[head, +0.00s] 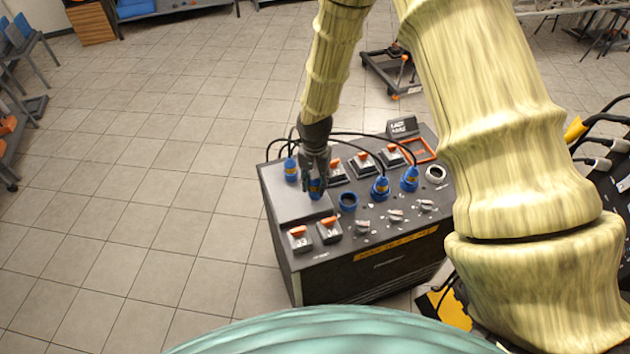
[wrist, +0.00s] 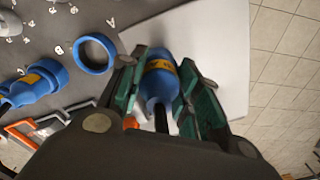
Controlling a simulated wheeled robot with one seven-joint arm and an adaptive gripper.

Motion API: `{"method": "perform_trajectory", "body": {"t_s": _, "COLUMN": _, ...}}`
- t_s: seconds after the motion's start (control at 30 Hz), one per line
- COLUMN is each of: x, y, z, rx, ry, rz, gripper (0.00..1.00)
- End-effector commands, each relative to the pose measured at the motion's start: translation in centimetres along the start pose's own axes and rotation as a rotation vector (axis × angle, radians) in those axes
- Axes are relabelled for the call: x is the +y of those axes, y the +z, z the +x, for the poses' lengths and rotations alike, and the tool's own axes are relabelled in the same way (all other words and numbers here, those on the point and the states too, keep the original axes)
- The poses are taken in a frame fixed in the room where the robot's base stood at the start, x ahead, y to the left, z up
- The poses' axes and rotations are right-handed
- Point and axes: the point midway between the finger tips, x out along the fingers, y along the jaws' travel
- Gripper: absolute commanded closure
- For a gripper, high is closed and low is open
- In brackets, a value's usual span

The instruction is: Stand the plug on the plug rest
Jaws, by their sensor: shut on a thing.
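My gripper (head: 315,180) is shut on a blue plug (head: 316,190) with a yellow label and a black cable. In the wrist view, the gripper (wrist: 162,75) has a green-padded finger on each side of the plug (wrist: 160,82). The plug is over a pale grey plate (head: 299,209), which looks like the plug rest, on the left of the console top. The plate (wrist: 222,50) also shows behind the plug in the wrist view. Whether the plug's lower end touches the plate cannot be told.
The dark console (head: 365,270) carries an empty blue socket (head: 347,201), two plugs in sockets (head: 380,188) (head: 410,179), knobs and orange switches (head: 299,234). Another blue plug (head: 290,170) stands behind the plate. Black cables (head: 350,134) arch along the back. Floor to the left is clear.

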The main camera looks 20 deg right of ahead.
Motion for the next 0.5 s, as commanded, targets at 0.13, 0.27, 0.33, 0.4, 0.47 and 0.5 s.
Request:
{"method": "perform_trajectory", "body": {"t_s": 0.13, "x": -0.03, "y": -0.03, "z": 0.63, "rx": 0.001, "ry": -0.001, "rz": 0.000, "gripper": 0.95}}
{"method": "perform_trajectory", "body": {"t_s": 0.27, "x": -0.05, "y": -0.04, "z": 0.80, "rx": 0.002, "ry": -0.002, "rz": 0.000, "gripper": 0.95}}
{"method": "perform_trajectory", "body": {"t_s": 0.33, "x": -0.04, "y": -0.03, "z": 0.81, "rx": 0.001, "ry": -0.002, "rz": 0.000, "gripper": 0.95}}
{"method": "perform_trajectory", "body": {"t_s": 0.4, "x": -0.04, "y": -0.03, "z": 0.80, "rx": 0.001, "ry": -0.001, "rz": 0.000, "gripper": 0.95}}
{"method": "perform_trajectory", "body": {"t_s": 0.47, "x": -0.03, "y": -0.02, "z": 0.86, "rx": 0.001, "ry": -0.001, "rz": 0.000, "gripper": 0.95}}
{"method": "perform_trajectory", "body": {"t_s": 0.5, "x": -0.03, "y": -0.02, "z": 0.97, "rx": 0.001, "ry": -0.001, "rz": 0.000, "gripper": 0.95}}
